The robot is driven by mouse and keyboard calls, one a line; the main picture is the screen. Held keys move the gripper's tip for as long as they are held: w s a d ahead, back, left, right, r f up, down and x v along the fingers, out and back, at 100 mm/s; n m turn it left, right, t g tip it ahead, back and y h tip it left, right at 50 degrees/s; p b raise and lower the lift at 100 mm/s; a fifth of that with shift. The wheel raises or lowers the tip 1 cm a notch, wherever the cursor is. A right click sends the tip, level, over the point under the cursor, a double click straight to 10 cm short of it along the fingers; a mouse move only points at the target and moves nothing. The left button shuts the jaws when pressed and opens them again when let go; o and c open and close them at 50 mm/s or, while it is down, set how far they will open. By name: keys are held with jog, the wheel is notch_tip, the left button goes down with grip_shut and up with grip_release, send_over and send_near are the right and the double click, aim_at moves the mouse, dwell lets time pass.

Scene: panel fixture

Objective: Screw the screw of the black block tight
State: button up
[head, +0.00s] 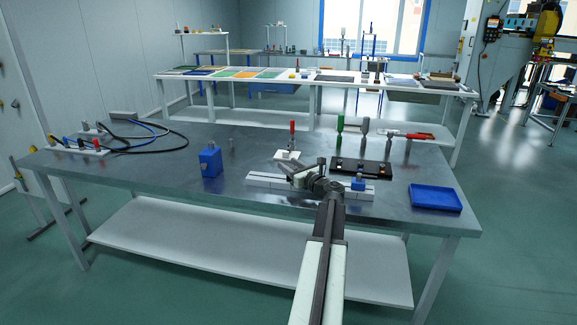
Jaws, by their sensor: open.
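My gripper (287,168) is at the end of my arm, above the white rail (262,184) and pointing to the left. It is open, with nothing visible between its fingers. The dark joints of my arm cover the middle of the rail. I cannot make out a black block with a screw on the rail; it may be hidden behind my arm. A low, long black holder (375,175) lies just behind the rail's right half, with several small light spots along its front. A small blue block (358,185) sits on the rail's right part.
A larger blue block (210,161) stands left of the rail. A red-handled clamp (291,140) on a white base and a green-handled tool (339,128) stand behind. A blue tray (435,198) lies at the right. Cables (150,135) lie at the left. The front left tabletop is clear.

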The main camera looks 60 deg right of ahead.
jog(key=shift+w, duration=0.15)
jog(key=shift+c, duration=0.3)
grip_shut()
jog(key=shift+m+g+h, duration=0.3)
jog(key=shift+m+h, duration=0.1)
jog(key=shift+h, duration=0.2)
